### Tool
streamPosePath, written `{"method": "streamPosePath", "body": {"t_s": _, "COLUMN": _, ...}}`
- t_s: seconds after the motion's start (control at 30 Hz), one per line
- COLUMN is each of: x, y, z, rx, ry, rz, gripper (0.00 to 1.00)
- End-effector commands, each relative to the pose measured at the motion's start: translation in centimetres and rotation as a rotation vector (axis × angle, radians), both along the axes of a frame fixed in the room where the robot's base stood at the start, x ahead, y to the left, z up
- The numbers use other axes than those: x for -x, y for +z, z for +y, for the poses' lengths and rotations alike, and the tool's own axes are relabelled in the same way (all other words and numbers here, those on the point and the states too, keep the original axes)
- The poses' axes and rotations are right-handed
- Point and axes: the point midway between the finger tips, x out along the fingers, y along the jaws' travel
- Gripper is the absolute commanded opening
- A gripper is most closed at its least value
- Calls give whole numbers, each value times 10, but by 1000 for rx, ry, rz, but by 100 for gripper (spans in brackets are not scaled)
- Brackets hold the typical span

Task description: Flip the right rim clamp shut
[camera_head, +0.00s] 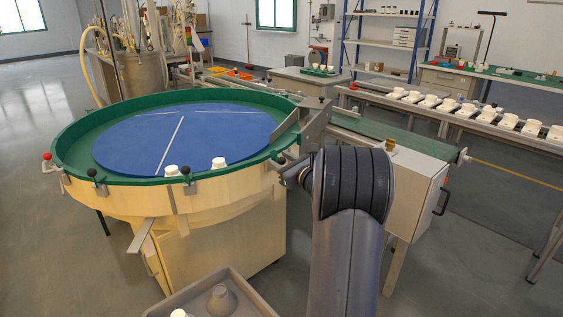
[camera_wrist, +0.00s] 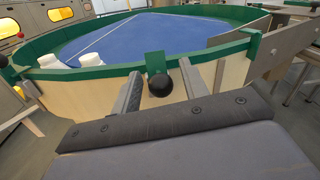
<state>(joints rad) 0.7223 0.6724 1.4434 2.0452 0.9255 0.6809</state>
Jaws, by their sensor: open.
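The round table has a green rim (camera_head: 110,181) and a blue disc (camera_head: 180,140). The right rim clamp shows in the wrist view as a green bracket (camera_wrist: 155,61) on the rim with a black ball knob (camera_wrist: 160,86). The knob sits in front of the rim, between my gripper's two fingers, with gaps seen on both sides. I cannot tell the lever's exact angle. My gripper (camera_head: 283,168) is open at the table's right front edge; my arm partly hides this area in the head view.
Other rim clamps have black knobs (camera_head: 185,170) (camera_head: 93,172) and a red knob (camera_head: 47,156). A metal guide plate (camera_head: 314,122) rises right of my gripper. A grey tray (camera_head: 245,287) is in front.

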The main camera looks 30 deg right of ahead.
Motion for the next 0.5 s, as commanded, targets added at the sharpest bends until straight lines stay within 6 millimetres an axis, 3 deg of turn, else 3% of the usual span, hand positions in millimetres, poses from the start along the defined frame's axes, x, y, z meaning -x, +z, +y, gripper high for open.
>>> {"method": "streamPosePath", "body": {"t_s": 0.17, "x": 0, "y": 0, "z": 0, "rx": 0, "ry": 0, "rz": 0, "gripper": 40}}
{"method": "streamPosePath", "body": {"t_s": 0.5, "x": 0, "y": 0, "z": -1, "rx": 0, "ry": -2, "rz": 0, "gripper": 13}}
